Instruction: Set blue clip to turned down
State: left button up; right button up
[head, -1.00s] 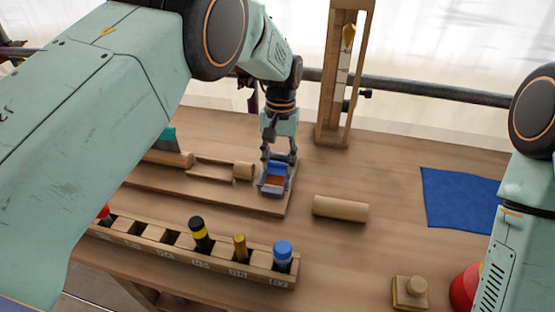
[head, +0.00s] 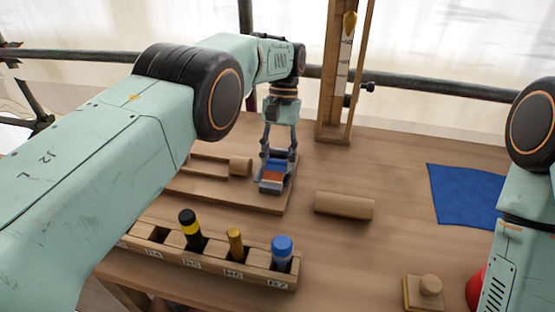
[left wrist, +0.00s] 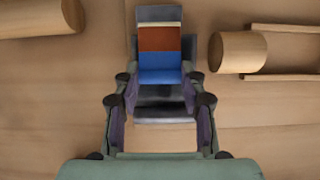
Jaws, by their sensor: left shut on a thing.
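The blue clip (head: 277,164) sits at the right end of a wooden board (head: 265,200). It shows a blue part, an orange-brown part and grey parts. My left gripper (head: 276,172) points down from above and is shut on it. In the left wrist view the blue clip (left wrist: 160,75) lies between and just beyond the fingertips of the left gripper (left wrist: 160,100). Blue is nearest the gripper, then orange-brown, then grey at the far end. The fingers hide parts of its sides. My right gripper is out of view; only its arm shows at the right.
A wooden cylinder (head: 343,206) lies right of the board. A slotted rack (head: 215,264) in front holds several upright markers. A wooden frame tower (head: 330,128) stands behind. A blue cloth (head: 463,195) and a knobbed block (head: 424,294) are at right. Table between is free.

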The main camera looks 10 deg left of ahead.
pick_arm(q)
jog(key=o, duration=1.2)
jog(key=shift+w, duration=0.1)
jog(key=shift+c, duration=0.2)
notch_tip(320, 180, up, 10)
